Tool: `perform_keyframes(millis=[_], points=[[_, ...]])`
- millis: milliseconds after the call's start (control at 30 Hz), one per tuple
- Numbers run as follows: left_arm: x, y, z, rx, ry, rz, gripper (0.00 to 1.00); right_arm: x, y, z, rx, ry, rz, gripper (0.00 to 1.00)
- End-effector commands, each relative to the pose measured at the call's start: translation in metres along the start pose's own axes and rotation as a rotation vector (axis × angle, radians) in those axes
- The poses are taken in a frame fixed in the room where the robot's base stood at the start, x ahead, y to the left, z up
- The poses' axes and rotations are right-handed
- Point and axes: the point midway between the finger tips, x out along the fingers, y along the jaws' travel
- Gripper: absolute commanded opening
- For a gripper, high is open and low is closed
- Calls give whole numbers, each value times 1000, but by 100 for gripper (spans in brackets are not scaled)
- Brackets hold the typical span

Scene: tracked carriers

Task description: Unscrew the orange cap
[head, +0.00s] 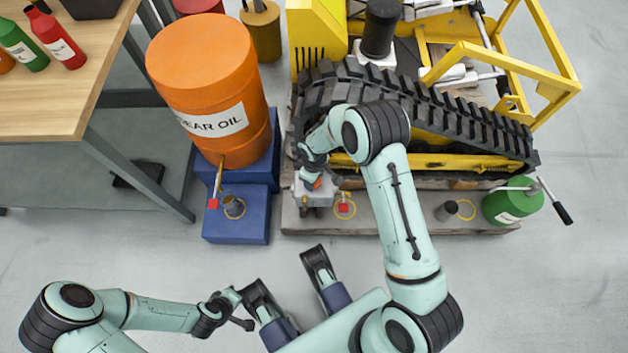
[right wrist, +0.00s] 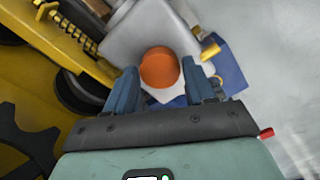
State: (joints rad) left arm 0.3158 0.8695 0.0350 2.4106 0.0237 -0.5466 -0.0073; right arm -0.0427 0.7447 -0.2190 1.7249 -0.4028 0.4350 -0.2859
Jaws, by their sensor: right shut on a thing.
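The orange cap (right wrist: 159,68) sits on a light grey housing (right wrist: 145,30) in the right wrist view. My right gripper (right wrist: 163,74) has its blue fingers on either side of the cap and is shut on it. In the head view the grey housing (head: 316,196) is at the front edge of the tracked carrier (head: 430,110), and my right gripper (head: 313,176) is over it, hiding most of the cap (head: 318,183). My left gripper (head: 241,313) is low on the left, away from the carrier; its fingers are too small to read.
An orange gear oil drum (head: 205,75) with a tap stands on a blue stepped stand (head: 235,228) left of the carrier. A wooden table (head: 85,95) with bottles is at upper left. A green can (head: 512,203) is at right. The front floor is bare.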

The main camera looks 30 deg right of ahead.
Motion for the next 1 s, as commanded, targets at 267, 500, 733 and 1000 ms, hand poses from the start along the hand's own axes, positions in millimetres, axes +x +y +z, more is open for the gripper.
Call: perform_keyframes(millis=[267,500,733,1000], points=[[2,0,0,0,-1,0,0,0,0,0,-334,0,0,28],[2,0,0,0,-1,0,0,0,0,0,-337,0,0,28],[2,-1,0,0,-1,0,0,0,0,0,-619,1,-1,28],[-1,0,0,0,0,0,0,0,0,0,-1099,1,-1,28]])
